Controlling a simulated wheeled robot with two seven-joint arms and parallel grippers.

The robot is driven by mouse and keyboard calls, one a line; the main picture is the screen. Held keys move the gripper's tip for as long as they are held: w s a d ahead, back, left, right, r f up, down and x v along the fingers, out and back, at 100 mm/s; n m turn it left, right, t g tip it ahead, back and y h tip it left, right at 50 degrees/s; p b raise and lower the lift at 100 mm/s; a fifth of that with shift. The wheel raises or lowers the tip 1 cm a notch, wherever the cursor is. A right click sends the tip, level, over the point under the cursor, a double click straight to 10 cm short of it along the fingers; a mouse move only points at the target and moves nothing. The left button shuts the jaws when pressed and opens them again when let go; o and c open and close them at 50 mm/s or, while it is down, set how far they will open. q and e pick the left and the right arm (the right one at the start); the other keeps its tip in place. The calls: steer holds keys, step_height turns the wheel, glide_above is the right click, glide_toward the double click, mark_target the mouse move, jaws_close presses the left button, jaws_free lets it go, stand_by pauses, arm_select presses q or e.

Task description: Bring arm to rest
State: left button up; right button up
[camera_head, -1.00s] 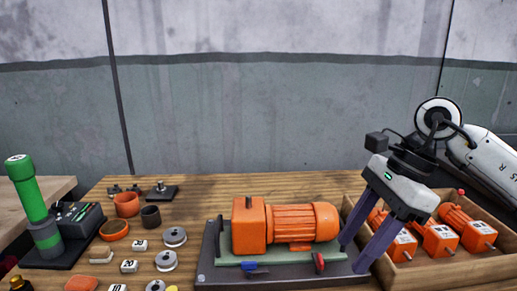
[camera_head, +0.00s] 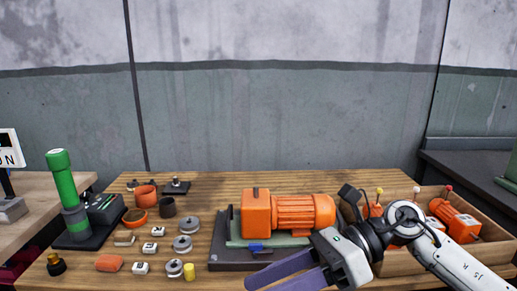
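My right arm (camera_head: 405,225) comes in from the right, low over the front of the wooden table. Its gripper (camera_head: 270,284) points left and toward the front edge, with two purple fingers apart and nothing seen between them. The fingertips are near the bottom of the picture, in front of the orange motor (camera_head: 300,215). The motor sits on a grey and green fixture (camera_head: 230,255), partly hidden by the gripper. My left gripper is not in view.
A wooden crate (camera_head: 490,253) with orange motors stands behind my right arm. Rings, discs and small weights lie on the table's left part, beside a green cylinder (camera_head: 63,180) on a black base. Another bench (camera_head: 465,180) stands at the far right.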

steer(key=a+r+m+t+y, duration=0.2)
steer(key=a+r+m+y, duration=0.15)
steer(key=m+y, duration=0.25)
steer(key=w+d+f+m+t+h+p, duration=0.1)
steer(key=w+d+f+m+t+h, duration=0.2)
steer(key=m+t, duration=0.5)
steer(key=w+d+f+m+t+h+p, duration=0.1)
steer(key=d+f+m+t+h, duration=0.4)
steer(key=m, duration=0.7)
steer(key=w+d+f+m+t+h+p, duration=0.15)
steer(key=f+m+t, duration=0.35)
steer(key=m, duration=0.5)
steer(key=s+d+f+m+g+h, duration=0.3)
steer(key=s+f+m, duration=0.3)
steer(key=s+f, duration=0.3)
steer(key=s+d+f+m+g+h, duration=0.4)
steer(key=s+f+m, duration=0.3)
steer(key=f, duration=0.8)
steer(key=s+d+g, duration=0.1)
steer(key=s, duration=0.2)
steer(key=shift+s+d, duration=0.15)
steer(key=shift+d, duration=0.2)
steer(key=shift+h, duration=0.25)
